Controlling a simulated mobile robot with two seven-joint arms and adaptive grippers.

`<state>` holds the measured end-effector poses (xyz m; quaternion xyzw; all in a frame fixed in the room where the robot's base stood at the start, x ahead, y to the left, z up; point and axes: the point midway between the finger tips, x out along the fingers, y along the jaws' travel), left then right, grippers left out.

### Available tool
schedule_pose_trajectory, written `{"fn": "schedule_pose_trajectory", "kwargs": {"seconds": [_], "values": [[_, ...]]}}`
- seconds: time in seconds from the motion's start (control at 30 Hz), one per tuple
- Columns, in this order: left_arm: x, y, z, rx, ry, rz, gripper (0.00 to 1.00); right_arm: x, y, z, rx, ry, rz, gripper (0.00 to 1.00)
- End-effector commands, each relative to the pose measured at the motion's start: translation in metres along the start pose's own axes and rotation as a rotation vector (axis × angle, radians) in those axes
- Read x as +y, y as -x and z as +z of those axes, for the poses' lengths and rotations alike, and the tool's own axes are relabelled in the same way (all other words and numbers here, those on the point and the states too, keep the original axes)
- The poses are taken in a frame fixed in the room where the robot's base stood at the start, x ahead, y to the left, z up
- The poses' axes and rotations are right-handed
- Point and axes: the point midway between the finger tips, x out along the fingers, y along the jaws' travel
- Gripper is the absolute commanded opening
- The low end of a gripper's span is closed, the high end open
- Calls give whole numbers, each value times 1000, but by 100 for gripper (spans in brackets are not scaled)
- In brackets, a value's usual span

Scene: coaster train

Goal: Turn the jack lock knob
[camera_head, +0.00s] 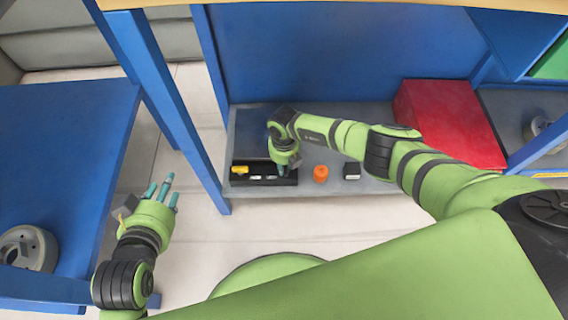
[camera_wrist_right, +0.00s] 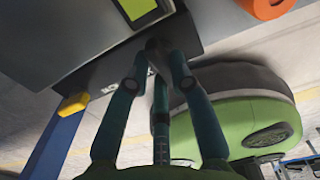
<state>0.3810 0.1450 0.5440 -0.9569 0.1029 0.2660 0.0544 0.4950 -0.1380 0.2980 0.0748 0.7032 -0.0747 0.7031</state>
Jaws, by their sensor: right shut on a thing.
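A black control panel (camera_head: 262,182) with small pale labels sits at the front edge of a grey shelf (camera_head: 300,188). A dark round knob (camera_wrist_right: 157,46) on the panel shows between my fingers in the right wrist view. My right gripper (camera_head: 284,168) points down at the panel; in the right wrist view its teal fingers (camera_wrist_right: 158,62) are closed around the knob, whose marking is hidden.
An orange object (camera_head: 320,173) and a small dark box (camera_head: 352,170) stand right of the panel. A red box (camera_head: 450,123) lies further right. A blue table (camera_head: 60,150) with a grey ring-shaped part (camera_head: 28,249) is at left. A blue post (camera_head: 178,110) stands between the grippers.

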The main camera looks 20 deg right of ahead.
Motion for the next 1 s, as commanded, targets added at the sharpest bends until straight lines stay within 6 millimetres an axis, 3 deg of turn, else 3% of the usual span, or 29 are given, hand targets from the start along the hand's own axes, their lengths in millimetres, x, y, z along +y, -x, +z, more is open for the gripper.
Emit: {"fn": "schedule_pose_trajectory", "kwargs": {"seconds": [0.03,0.07,0.57,0.77,1.0], "values": [[0,0,0,0,0,0,40,0,0,1,-2,1,1,34],[0,0,0,0,0,0,40,0,0,1,-2,1,1,46],[0,0,-1,4,0,-1,40,0,9,1,-2,3,1,46],[0,0,-1,3,0,-1,40,0,39,2,-5,4,2,46],[0,0,-1,3,0,0,40,0,88,2,-5,3,3,46]]}}
